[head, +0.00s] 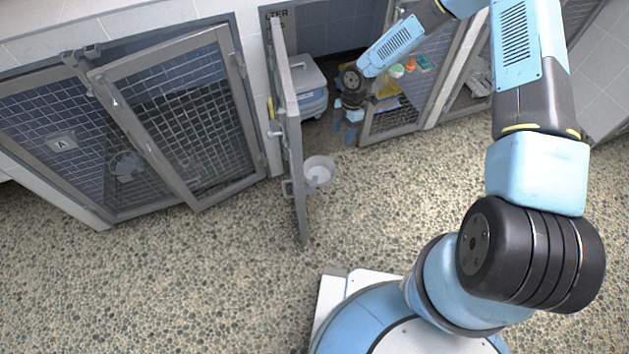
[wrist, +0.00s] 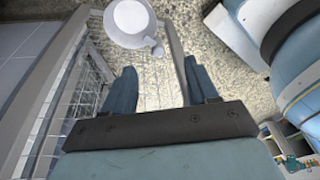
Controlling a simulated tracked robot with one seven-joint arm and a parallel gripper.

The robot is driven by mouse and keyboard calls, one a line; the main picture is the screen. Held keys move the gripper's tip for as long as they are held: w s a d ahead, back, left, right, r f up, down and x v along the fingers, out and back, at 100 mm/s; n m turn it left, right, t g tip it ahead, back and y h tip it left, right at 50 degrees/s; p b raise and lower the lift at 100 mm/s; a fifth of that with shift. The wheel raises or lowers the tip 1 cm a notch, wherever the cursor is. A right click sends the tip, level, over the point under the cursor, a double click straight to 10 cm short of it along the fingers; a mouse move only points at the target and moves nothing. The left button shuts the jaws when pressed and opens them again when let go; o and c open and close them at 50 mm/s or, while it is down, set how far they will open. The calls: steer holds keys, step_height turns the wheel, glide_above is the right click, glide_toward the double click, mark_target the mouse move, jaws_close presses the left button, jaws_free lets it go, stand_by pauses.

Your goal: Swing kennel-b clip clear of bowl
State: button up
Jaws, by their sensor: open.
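The open kennel door (head: 288,120) stands nearly edge-on in the head view. A white bowl (head: 319,168) sits just right of it, with a small grey piece (head: 313,182) at its near side; I cannot tell whether this is the clip. In the wrist view the bowl (wrist: 131,18) is at the top, with a small pale round piece (wrist: 157,50) at its lower right rim. My gripper (head: 344,128) is open and points down, right of the door and behind the bowl. Its two fingers (wrist: 160,85) are apart, with floor and mesh showing between them and nothing held.
A grey-blue bin (head: 308,85) stands inside the open kennel. The kennel marked A (head: 62,143) has a mesh door (head: 185,110) at left. Another mesh door (head: 405,100) is right of my gripper. The pebbled floor (head: 170,285) in front is clear.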

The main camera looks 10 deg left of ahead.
steer(key=n+g+y, duration=0.1)
steer(key=n, duration=0.1)
glide_toward(313, 181)
steer(key=x, duration=0.9)
steer(key=shift+s+f, duration=0.2)
steer(key=c, duration=1)
